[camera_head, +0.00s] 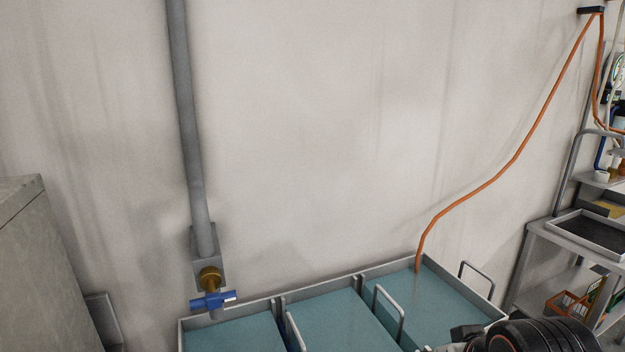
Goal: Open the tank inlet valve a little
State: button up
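The tank inlet valve has a blue lever handle (213,300) on a brass body (209,277). It sits at the lower end of a grey vertical pipe (190,130) on the wall, above the left corner of the tank. The handle lies roughly level across the outlet. The tank (265,300) has compartments filled with teal liquid. Part of my arm, dark and rounded, shows at the bottom right, well to the right of the valve and apart from it. My gripper's fingertips cannot be made out, so whether it is open or shut does not show.
An orange hose (513,160) hangs from the wall into the right compartment. Metal handles (388,312) stand up from the tank. A grey cabinet (40,270) stands at the left. A trolley (560,240) with a dark tray stands at the right. The space before the wall above the tank is clear.

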aim_at(214, 299)
jog(key=u, duration=1.25)
jog(key=k+u, duration=0.1)
jog(key=u, duration=0.15)
jog(key=k+l+u, duration=0.1)
jog(key=u, duration=0.2)
jog(key=k+j, duration=0.1)
jog(key=l+u, duration=0.1)
